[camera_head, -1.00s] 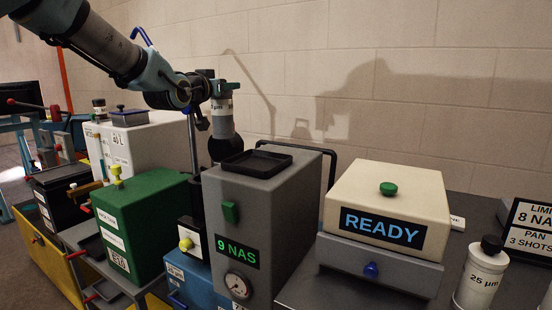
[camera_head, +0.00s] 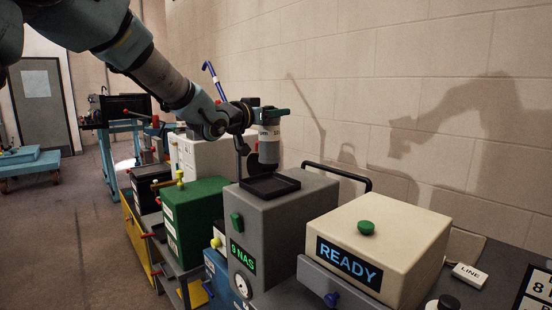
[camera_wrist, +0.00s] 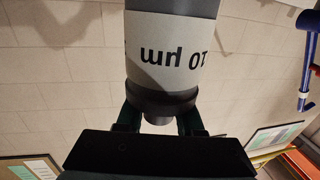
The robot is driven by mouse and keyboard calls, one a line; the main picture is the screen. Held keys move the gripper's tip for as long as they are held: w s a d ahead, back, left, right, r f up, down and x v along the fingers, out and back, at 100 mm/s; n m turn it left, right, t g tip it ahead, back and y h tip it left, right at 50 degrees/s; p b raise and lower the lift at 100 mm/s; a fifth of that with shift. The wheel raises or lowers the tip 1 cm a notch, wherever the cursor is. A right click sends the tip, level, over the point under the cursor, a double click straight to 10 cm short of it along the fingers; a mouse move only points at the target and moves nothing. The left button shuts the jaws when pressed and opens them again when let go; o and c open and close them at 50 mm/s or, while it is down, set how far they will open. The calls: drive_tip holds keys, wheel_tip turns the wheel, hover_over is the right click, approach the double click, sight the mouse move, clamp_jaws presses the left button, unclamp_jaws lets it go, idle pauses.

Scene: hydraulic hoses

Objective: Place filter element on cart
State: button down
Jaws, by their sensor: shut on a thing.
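The filter element (camera_head: 270,153) is a grey cylinder with a white label band. It also shows in the wrist view (camera_wrist: 172,50), where the label reads "10 µm" upside down. My gripper (camera_wrist: 160,116) is shut on its dark, narrow end and holds it in the air. In the head view my gripper (camera_head: 258,112) is at the top of the element, which hangs roughly upright and appears over the grey box's tray. A low blue cart-like platform (camera_head: 32,168) stands on the floor at the far left; I cannot tell if it is the task's cart.
A grey box (camera_head: 285,225) showing "9 NAS" has a black tray (camera_head: 270,187) on top. A cream box (camera_head: 375,235) reads "READY". A green box (camera_head: 195,220) and a white tank (camera_head: 206,157) stand left. A wall is behind; floor (camera_head: 70,230) is open at left.

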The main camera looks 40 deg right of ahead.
wheel_tip(320, 180, down, 7)
drive_tip(key=p, duration=0.1)
drive_tip(key=shift+p, duration=0.35)
drive_tip(key=shift+f, duration=0.2)
drive_tip(key=c, duration=0.5)
unclamp_jaws()
drive_tip(key=shift+c, duration=0.2)
drive_tip(key=b, duration=0.5)
approach(262, 142)
drive_tip(key=d, duration=0.4)
drive_tip(key=shift+w, duration=0.3)
